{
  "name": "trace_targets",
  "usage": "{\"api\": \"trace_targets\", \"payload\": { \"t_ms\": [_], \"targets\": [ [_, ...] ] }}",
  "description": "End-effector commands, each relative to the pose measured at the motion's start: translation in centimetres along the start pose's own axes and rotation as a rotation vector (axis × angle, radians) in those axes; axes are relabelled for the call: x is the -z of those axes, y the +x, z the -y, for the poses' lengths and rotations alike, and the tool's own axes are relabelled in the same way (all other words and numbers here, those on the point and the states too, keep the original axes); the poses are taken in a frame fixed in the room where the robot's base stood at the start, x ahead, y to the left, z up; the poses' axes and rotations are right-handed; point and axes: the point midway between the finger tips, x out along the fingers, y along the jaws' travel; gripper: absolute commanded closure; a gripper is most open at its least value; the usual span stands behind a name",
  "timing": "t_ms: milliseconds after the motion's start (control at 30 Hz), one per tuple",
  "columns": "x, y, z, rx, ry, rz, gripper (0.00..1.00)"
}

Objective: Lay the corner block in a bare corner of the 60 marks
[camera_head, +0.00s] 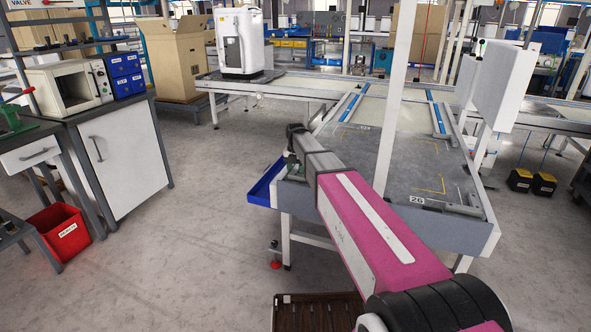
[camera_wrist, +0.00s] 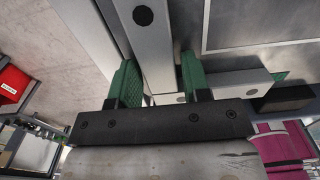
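The grey work table (camera_head: 330,195) carries thin yellow corner marks (camera_head: 441,186) at its front right, with a label that looks like 26 beside them. More yellow marks lie farther back, by a label too small to read surely. My gripper (camera_head: 291,160) is at the table's left front edge. In the wrist view its two green fingers (camera_wrist: 158,76) stand apart, one on each side of a pale grey bar (camera_wrist: 156,50). I cannot tell whether they touch the bar, and nothing is clearly held. I cannot surely pick out the corner block.
A white panel (camera_head: 500,85) stands at the right. A red bin (camera_head: 58,230) is on the floor at left. Much of the grey tabletop is bare.

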Motion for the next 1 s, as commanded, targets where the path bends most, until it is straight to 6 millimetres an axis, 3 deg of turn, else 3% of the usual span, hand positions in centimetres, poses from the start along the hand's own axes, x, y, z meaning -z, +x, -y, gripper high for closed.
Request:
{"api": "trace_targets", "payload": {
  "t_ms": [467,1000],
  "targets": [
    [0.0,-1.0,0.0,-0.001,0.000,0.001,0.43],
    [0.0,-10.3,0.0,-0.001,0.000,0.001,0.43]
  ]
}}
